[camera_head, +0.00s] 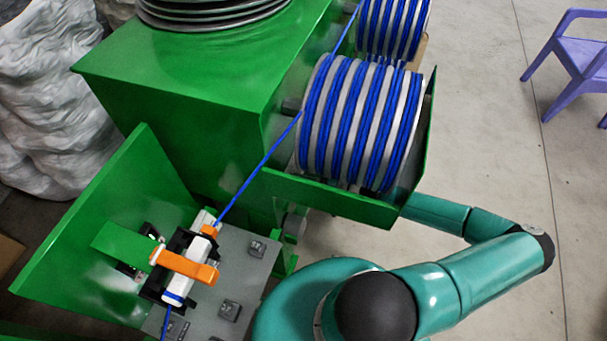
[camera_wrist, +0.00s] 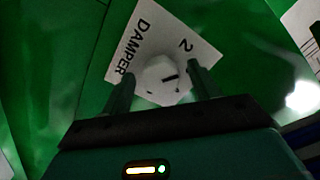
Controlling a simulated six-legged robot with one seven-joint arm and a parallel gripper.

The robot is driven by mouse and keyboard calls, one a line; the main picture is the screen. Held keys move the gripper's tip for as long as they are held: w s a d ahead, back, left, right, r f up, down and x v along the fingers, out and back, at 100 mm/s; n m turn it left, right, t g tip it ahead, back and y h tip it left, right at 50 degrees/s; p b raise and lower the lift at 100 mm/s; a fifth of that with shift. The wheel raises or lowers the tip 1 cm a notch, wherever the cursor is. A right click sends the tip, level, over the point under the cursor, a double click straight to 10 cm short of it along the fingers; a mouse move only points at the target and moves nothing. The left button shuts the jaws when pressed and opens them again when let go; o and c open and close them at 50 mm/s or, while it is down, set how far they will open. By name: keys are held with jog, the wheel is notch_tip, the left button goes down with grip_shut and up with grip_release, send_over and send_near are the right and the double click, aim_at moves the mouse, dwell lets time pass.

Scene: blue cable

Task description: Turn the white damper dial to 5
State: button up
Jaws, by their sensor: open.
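The white damper dial (camera_wrist: 160,82) shows in the wrist view, a round knob with a dark pointer mark on its face. It sits on a white label plate (camera_wrist: 146,28) that reads "DAMPER" and "2", tilted in the picture. The other numbers are hidden or out of view. My gripper (camera_wrist: 162,84) is open, with one finger at the left of the dial and one at the right. I cannot tell whether the fingers touch it. The dial and my gripper do not show in the head view.
A green machine (camera_head: 185,70) carries drums (camera_head: 360,125) wound with blue cable (camera_head: 262,165). An orange-and-white cable guide (camera_head: 190,262) stands at the lower left. A purple chair (camera_head: 575,60) is at the far right. The grey floor (camera_head: 480,130) at right is clear.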

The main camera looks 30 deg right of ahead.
jog(key=shift+a, duration=0.1)
jog(key=c, duration=1)
jog(key=shift+o, duration=0.2)
jog(key=shift+m, duration=0.4)
jog(key=m+t, duration=0.1)
jog(key=m, duration=1.8)
jog(key=shift+r+m, duration=0.15)
jog(key=shift+m, duration=0.15)
jog(key=o, duration=1)
jog(key=shift+c, duration=0.2)
